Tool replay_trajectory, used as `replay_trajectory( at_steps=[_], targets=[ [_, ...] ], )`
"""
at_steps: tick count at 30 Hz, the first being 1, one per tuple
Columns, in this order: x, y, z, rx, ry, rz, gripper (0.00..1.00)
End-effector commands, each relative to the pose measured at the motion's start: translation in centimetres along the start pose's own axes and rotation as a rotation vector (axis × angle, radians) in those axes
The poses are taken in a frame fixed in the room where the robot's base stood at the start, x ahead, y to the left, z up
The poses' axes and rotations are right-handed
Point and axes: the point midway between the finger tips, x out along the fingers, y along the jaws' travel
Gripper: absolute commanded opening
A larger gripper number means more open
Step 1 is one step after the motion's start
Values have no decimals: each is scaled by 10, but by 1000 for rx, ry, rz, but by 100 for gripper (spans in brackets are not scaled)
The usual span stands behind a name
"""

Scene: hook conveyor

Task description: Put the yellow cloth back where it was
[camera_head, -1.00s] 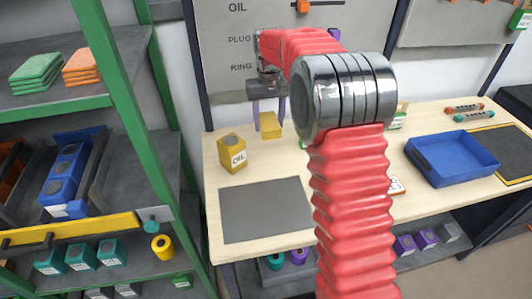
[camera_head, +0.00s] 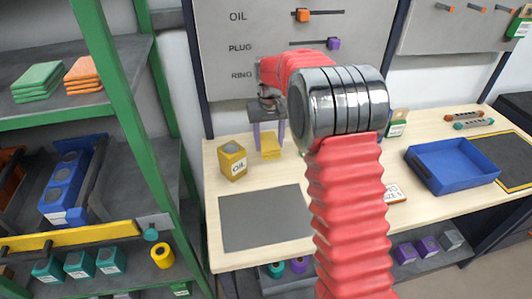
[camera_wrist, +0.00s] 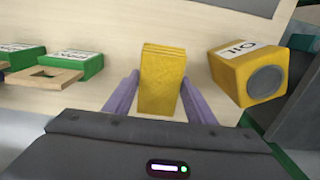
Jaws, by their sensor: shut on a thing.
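The yellow cloth (camera_head: 270,146) is a folded stack at the back of the wooden table, just right of the yellow oil can. In the wrist view the cloth (camera_wrist: 162,80) lies between the two purple fingers of my gripper (camera_wrist: 160,95). My gripper (camera_head: 270,136) is shut on it from above. Whether the cloth touches the tabletop is hard to tell. On the shelf at the left, a green cloth stack (camera_head: 36,82) and an orange cloth stack (camera_head: 83,73) lie side by side.
The yellow oil can (camera_head: 232,160) stands close beside the cloth and also shows in the wrist view (camera_wrist: 250,72). A grey mat (camera_head: 262,217) lies bare in front. A blue tray (camera_head: 452,166) is at the right. A green shelf post (camera_head: 130,130) stands between shelf and table.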

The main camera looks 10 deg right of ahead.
Motion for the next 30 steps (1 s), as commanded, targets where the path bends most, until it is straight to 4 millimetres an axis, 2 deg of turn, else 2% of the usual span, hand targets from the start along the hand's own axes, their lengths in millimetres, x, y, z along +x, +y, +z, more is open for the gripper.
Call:
replay_trajectory(
  at_steps=[12, 25, 26, 30],
  targets=[
    [47, 0, 0, 0, -1, 0, 29],
    [52, 0, 0, 0, -1, 0, 29],
    [52, 0, 0, 0, 0, 0, 52],
    [51, 0, 0, 0, 0, 0, 62]
  ],
)
